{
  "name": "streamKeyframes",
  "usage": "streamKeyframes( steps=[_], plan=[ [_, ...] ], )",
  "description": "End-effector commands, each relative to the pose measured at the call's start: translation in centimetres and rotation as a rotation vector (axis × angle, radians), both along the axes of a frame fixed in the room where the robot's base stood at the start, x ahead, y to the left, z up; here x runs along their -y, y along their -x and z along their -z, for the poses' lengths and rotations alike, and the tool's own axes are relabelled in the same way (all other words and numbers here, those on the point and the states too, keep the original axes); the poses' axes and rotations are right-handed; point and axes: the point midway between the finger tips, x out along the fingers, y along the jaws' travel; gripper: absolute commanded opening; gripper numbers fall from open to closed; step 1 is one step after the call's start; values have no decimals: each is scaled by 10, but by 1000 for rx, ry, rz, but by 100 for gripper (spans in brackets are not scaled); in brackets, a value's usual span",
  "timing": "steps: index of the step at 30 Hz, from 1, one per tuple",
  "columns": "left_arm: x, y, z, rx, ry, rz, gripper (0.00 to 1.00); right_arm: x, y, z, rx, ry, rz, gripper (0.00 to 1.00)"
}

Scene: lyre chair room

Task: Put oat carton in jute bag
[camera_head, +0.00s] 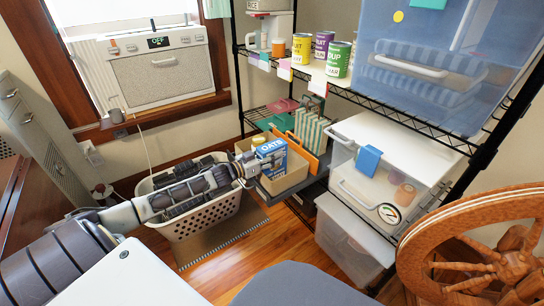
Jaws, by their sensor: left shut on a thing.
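The oat carton (271,149) is a blue and white box with OATS on its front. My left gripper (260,166), at the end of the arm from the left, is shut on its lower left part. The carton is upright, slightly tilted, at the opening of a tan open-topped container that looks like the jute bag (289,180). The gripper covers the bag's left rim and part of the carton's base. I cannot tell whether the base is inside the bag or above it. My right gripper is not in view.
A white laundry basket (216,222) stands left of the bag, under my arm. An orange-edged item (312,163) is close behind the bag. A wire shelf holds cans (301,48) and plastic bins (375,160). A wooden wheel (490,245) is at right.

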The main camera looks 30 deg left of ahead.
Motion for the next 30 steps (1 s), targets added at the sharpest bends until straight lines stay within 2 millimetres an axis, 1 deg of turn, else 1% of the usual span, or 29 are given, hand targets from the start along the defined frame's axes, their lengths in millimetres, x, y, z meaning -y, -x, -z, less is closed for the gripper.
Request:
streamKeyframes(
  steps=[5, 10, 11, 15, 30],
  plan=[
    [0, 0, -2, 2, 1, 0, 12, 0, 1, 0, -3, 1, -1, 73],
    [0, 0, 1, 2, 1, 0, 12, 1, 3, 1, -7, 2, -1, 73],
    [0, 0, 2, 1, 0, 0, 48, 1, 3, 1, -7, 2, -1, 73],
    [0, 0, 2, 0, 0, 0, 66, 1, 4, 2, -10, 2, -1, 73],
    [0, 1, -1, -1, 1, 0, 66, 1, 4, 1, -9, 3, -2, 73]
  ],
)
